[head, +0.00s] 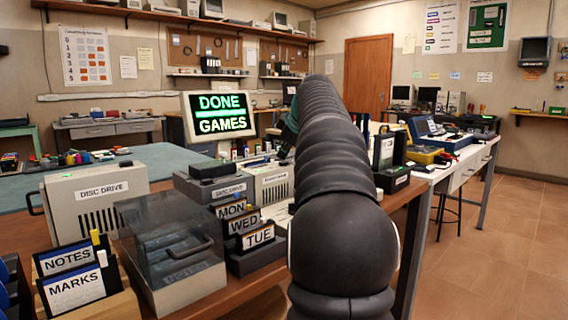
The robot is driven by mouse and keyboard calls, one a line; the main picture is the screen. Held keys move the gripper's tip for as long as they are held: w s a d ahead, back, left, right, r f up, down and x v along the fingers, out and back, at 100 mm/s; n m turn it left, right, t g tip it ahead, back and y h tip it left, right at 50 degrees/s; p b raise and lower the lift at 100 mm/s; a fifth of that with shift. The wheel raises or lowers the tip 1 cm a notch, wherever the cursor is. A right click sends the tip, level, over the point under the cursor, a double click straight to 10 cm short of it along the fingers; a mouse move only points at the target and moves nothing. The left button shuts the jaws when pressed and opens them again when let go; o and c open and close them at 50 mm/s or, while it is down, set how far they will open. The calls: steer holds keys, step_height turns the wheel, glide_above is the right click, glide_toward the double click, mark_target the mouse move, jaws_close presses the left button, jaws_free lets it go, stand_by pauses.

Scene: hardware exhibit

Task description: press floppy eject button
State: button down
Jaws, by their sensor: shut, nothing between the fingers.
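A beige box labelled DISC DRIVE (62,205) stands on the workbench at the left. A second, grey drive unit with a similar label (190,187) sits near the middle, with a small black box on top. Another beige vented unit (283,187) with a label stands beside it, partly behind my arm. No floppy eject button can be made out on any of these. My black ribbed arm reaches from the bottom centre away over the bench. My gripper is not visible; the arm hides the area beyond it.
A clear-lidded box (170,250) and card holders marked MON, WED and TUE (256,237) crowd the near bench. NOTES and MARKS folders (75,290) stand at the lower left. A monitor reading DONE GAMES (219,135) stands behind. Open floor (500,245) lies at the right.

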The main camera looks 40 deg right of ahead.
mark_target(285, 162)
steer(key=shift+f+b, duration=0.3)
steer(key=shift+f, duration=0.1)
stand_by(0.3)
steer(key=shift+r, duration=0.15)
steer(key=shift+r+p, duration=0.7)
steer(key=shift+p, duration=0.15)
steer(key=shift+r+p, duration=1.9)
steer(key=shift+r, duration=0.6)
